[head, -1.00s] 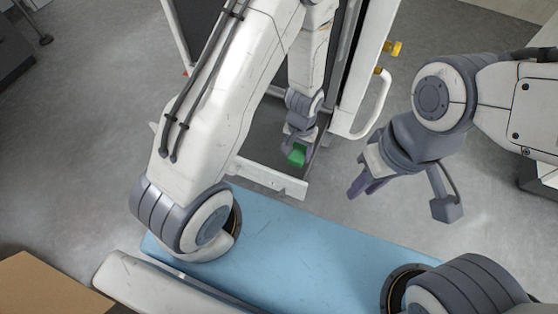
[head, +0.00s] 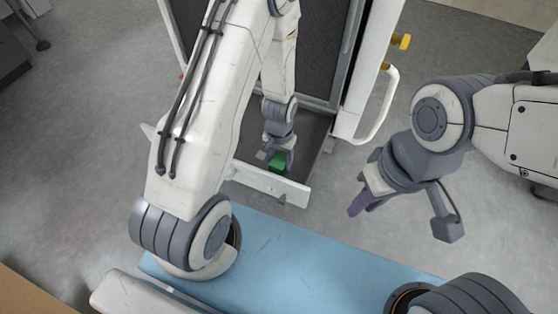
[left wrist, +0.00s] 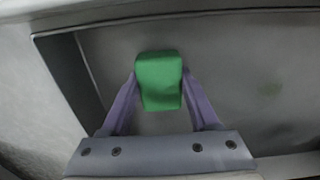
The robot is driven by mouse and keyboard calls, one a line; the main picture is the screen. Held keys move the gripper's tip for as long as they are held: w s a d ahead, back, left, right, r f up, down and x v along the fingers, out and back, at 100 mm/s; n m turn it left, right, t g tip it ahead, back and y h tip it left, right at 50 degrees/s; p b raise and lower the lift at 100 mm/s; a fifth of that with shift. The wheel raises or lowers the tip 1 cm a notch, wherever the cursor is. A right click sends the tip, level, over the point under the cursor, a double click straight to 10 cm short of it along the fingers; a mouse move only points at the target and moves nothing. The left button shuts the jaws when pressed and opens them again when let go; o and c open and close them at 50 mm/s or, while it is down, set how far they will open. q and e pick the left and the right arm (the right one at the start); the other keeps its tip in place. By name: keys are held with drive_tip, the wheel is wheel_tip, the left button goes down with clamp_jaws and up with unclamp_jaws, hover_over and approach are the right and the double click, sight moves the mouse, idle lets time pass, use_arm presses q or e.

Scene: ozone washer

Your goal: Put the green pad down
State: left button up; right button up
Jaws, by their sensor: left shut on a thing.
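The green pad (head: 278,161) is a small block held between the fingertips of my left gripper (head: 276,158). In the left wrist view the pad (left wrist: 159,80) sits between the two purple fingers, which press on its sides. Beneath it is the grey floor of a shallow tray (left wrist: 232,70), so the pad is over the tray's inside. I cannot tell whether the pad touches the tray floor. In the head view the tray's white front edge (head: 270,184) lies just in front of the pad. My right gripper (head: 362,198) hangs over the floor at right; its finger opening is unclear.
The tall white-framed washer (head: 318,62) with a dark panel stands behind the tray. A white handle (head: 383,110) and yellow knobs (head: 401,41) stick out on its right. Grey floor is open on both sides. A cardboard-coloured surface (head: 30,295) is at lower left.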

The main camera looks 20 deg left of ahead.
sight(280, 160)
use_arm(q)
drive_tip(key=shift+f, duration=0.2)
drive_tip(key=o, duration=1.2)
drive_tip(key=shift+r, duration=0.1)
wheel_tip(280, 160, up, 12)
drive_tip(key=p, duration=0.9)
drive_tip(key=s+d+r+m, duration=0.2)
drive_tip(key=s+d+r, duration=0.1)
drive_tip(key=d+r, duration=0.3)
drive_tip(key=s+d+r+m, duration=0.1)
drive_tip(key=s+d+r, duration=0.25)
drive_tip(key=r, duration=0.45)
drive_tip(key=s+d+r+m, duration=0.1)
drive_tip(key=s+r, duration=0.1)
drive_tip(key=s, duration=0.1)
drive_tip(key=s+d+r+m, duration=0.1)
drive_tip(key=s+r, duration=0.2)
drive_tip(key=s, duration=0.1)
drive_tip(key=s+d+r+m+h, duration=0.1)
drive_tip(key=s+r+m, duration=0.1)
drive_tip(key=s+r, duration=0.1)
drive_tip(key=shift+s+r, duration=0.2)
drive_tip(key=shift+s, duration=0.45)
drive_tip(key=shift+r, duration=0.1)
